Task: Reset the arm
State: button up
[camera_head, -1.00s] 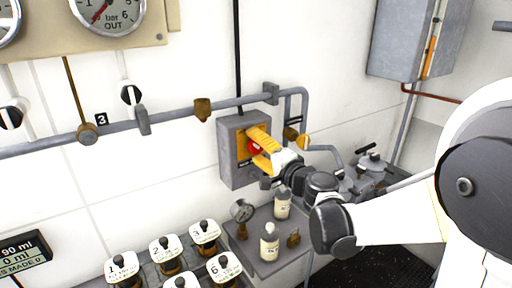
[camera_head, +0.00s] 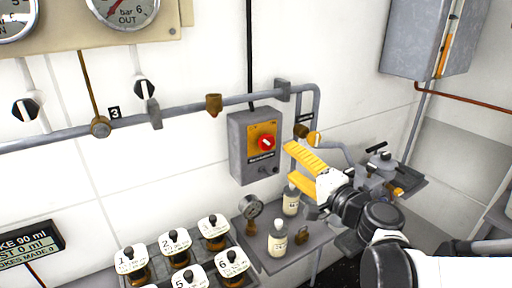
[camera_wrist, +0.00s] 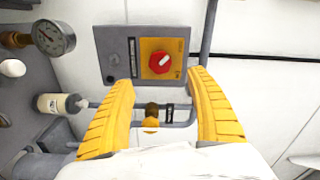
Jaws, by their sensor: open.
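My gripper (camera_head: 312,162) has yellow ridged fingers and is in front of the wall, to the right of and below a grey switch box (camera_head: 240,165). The box has a yellow plate with a red rotary knob (camera_head: 266,143). In the wrist view my gripper (camera_wrist: 160,112) is open, with its two fingers wide apart and nothing between them in its grip. The red knob (camera_wrist: 160,62) shows beyond the fingertips, apart from them. My arm reaches in from the lower right in the head view.
A grey shelf (camera_head: 262,262) below holds two pale bottles (camera_head: 278,240) and a small gauge (camera_head: 251,208). Several numbered white-topped jars (camera_head: 173,241) stand at the lower left. A grey pipe (camera_head: 180,113) runs along the wall. A grey cabinet (camera_head: 425,40) hangs at the upper right.

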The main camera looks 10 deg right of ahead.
jog(key=s+a+f+n+g, duration=0.7)
jog(key=s+a+f+n, duration=0.1)
jog(key=s+a, duration=0.1)
jog(key=s+d+f+n+g+h, duration=0.3)
jog(key=s+d+n+h, duration=0.1)
jog(key=s, duration=0.5)
jog(key=shift+s+d+f+h, duration=0.2)
jog(key=shift+d+f+h, duration=0.15)
jog(key=shift+d+h, duration=0.45)
